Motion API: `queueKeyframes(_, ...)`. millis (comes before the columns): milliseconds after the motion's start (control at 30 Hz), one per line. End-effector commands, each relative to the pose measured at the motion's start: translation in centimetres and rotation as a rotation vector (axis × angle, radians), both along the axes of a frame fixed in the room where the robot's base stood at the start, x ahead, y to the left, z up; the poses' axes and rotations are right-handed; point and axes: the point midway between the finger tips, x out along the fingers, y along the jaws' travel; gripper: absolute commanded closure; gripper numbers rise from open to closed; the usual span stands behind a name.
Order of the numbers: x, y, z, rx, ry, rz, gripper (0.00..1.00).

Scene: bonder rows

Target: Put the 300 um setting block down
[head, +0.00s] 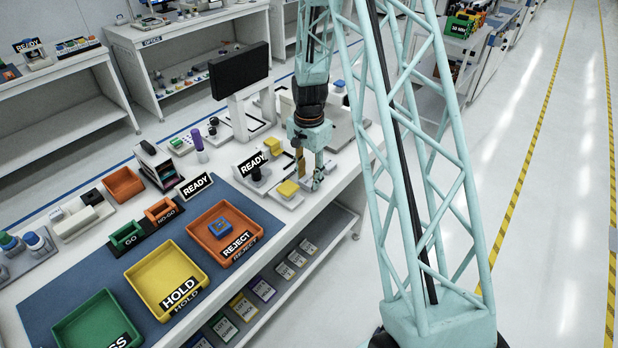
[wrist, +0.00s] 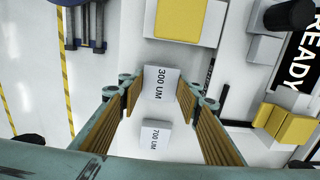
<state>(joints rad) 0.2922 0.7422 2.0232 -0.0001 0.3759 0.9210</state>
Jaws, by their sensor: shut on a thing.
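The 300 um setting block (wrist: 161,84), a pale block with a black "300 UM" label, sits between the tips of my gripper (wrist: 160,90) in the wrist view, and the gripper is shut on it. In the head view my gripper (head: 308,170) points down over the right part of the white bench. The block cannot be made out clearly there. A similar pale block marked "700 UM" (wrist: 155,138) stands close by, between the fingers' lower parts in the wrist view and apart from the held block. Whether the held block touches the surface below cannot be told.
A fixture with a yellow pad (wrist: 187,18) lies just beyond the block. A READY sign (wrist: 302,50) and yellow blocks (wrist: 285,122) stand to the right. In the head view, green, yellow (head: 166,281) and orange (head: 225,232) trays sit on a blue mat to the left.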

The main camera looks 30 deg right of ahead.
Motion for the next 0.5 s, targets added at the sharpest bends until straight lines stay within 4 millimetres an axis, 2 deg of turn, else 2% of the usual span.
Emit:
queueKeyframes(167,0.01,0.0,-0.37,0.0,0.0,0.0,0.83)
queueKeyframes(200,-0.01,0.0,-0.31,0.0,0.0,0.0,0.65)
queueKeyframes(300,0.0,0.01,-0.29,0.0,0.0,0.0,0.56)
queueKeyframes(500,-0.01,0.0,-0.28,0.0,0.0,0.0,0.55)
